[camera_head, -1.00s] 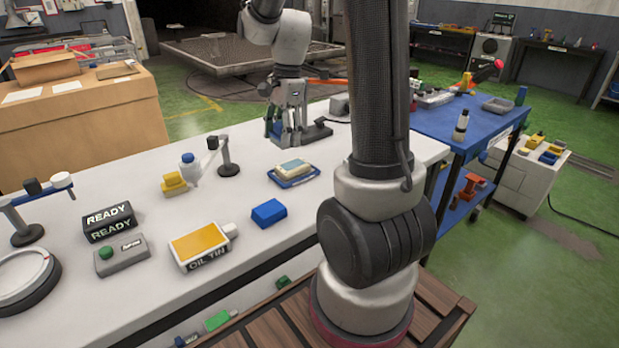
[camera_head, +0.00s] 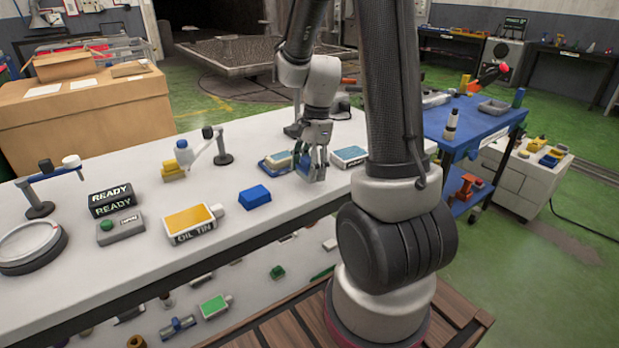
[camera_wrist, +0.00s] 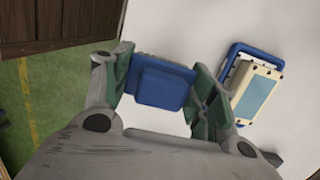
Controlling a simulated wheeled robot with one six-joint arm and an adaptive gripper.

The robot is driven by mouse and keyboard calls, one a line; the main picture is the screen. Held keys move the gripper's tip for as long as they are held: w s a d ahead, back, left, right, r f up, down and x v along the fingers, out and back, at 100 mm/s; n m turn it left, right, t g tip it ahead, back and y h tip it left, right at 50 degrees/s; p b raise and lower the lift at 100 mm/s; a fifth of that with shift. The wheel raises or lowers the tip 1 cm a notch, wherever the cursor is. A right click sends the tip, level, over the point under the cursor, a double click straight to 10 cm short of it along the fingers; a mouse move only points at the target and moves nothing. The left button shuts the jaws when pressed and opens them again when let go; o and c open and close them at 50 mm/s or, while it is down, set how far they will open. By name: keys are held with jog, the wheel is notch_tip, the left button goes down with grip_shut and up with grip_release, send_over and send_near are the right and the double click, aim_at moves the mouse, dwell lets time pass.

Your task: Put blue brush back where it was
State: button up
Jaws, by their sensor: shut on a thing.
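My gripper (camera_head: 313,168) is shut on a blue block-shaped thing (camera_wrist: 162,88), seemingly the blue brush, over the white bench near its front edge. In the wrist view the fingers of my gripper (camera_wrist: 160,86) press on its two ends, and its raised blue top faces the camera. Its underside is hidden, so I cannot tell whether it touches the bench. Another blue block (camera_head: 255,197) lies on the bench to the left of my gripper.
A blue tray (camera_wrist: 231,57) with a cream-and-blue block (camera_wrist: 258,90) lies close beside my gripper. A blue-and-white box (camera_head: 350,156) is to its right. Bare bench (camera_head: 285,230) lies in front.

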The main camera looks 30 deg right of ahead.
jog(key=shift+f, duration=1.45)
jog(key=shift+f, duration=0.15)
jog(key=o, duration=1)
jog(key=shift+o, duration=0.2)
jog(key=r, duration=0.4)
jog(key=d+r, duration=0.1)
jog(key=r, duration=0.7)
jog(key=shift+d+r, duration=0.3)
jog(key=shift+d, duration=0.05)
jog(key=s+a+r+n+t+h, duration=0.1)
jog(key=s+r+n, duration=0.3)
jog(key=s+n, duration=0.4)
jog(key=s+a+r+n+t, duration=0.3)
jog(key=s+r+n, duration=0.1)
jog(key=s+n, duration=0.4)
jog(key=shift+s+a+r+n+h, duration=0.25)
jog(key=shift+a+r+n+h, duration=0.15)
jog(key=shift+n, duration=0.4)
